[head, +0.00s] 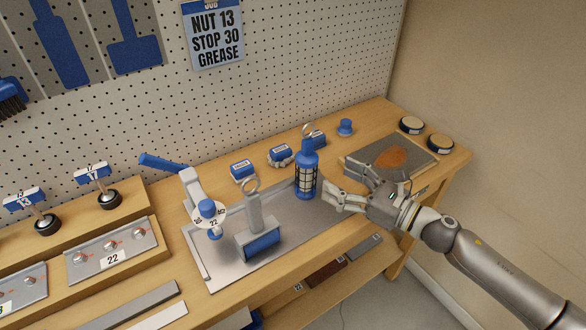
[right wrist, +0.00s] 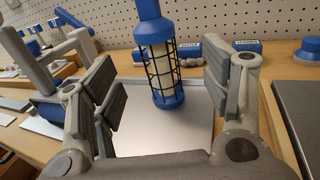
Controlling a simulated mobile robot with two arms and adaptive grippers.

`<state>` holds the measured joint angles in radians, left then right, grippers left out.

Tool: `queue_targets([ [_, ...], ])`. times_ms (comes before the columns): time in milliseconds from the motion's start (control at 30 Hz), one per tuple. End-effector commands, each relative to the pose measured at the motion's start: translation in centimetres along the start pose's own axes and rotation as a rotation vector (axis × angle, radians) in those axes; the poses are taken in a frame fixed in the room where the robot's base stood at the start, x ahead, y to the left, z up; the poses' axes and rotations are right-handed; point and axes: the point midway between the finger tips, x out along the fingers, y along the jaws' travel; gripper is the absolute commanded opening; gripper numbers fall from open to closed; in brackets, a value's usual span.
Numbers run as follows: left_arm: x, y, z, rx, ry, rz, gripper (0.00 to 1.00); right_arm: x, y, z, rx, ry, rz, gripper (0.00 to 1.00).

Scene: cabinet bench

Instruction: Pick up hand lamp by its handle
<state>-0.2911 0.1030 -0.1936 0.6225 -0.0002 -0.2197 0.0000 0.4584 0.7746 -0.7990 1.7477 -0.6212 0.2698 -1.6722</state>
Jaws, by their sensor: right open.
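The hand lamp (head: 307,177) stands upright on the metal tray (head: 285,226), near its right end. It has a blue top with a ring, a dark cage around a pale tube, and a blue base. In the right wrist view the lamp (right wrist: 158,62) stands beyond my fingers, between them in the picture; its upper end is cut off. My right gripper (head: 347,191) is just right of the lamp, open and empty, and its fingers (right wrist: 163,95) are spread wide. I see no contact with the lamp. My left gripper is not in view.
A grey stand with a blue block (head: 262,243) and a lever tool with a blue handle (head: 160,163) are left of the lamp. Small blue-labelled blocks (head: 280,155) lie behind it. A grey board with an orange patch (head: 391,158) and round tins (head: 440,144) lie right.

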Motion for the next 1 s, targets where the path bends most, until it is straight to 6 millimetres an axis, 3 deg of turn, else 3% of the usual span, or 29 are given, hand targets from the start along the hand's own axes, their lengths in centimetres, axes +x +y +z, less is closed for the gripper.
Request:
queue_targets([
  [200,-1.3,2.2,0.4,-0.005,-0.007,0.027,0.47,3.6,0.0,0.3,0.003,-0.002,0.000,0.70],
  [333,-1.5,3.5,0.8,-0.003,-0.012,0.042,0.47,4.7,0.0,0.1,0.003,-0.001,0.000,0.70],
  [733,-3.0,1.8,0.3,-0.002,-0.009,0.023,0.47,9.3,0.5,-0.2,0.004,-0.001,0.000,0.70],
  [1000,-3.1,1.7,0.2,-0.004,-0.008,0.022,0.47,10.0,0.5,-0.4,0.004,0.000,0.000,0.70],
])
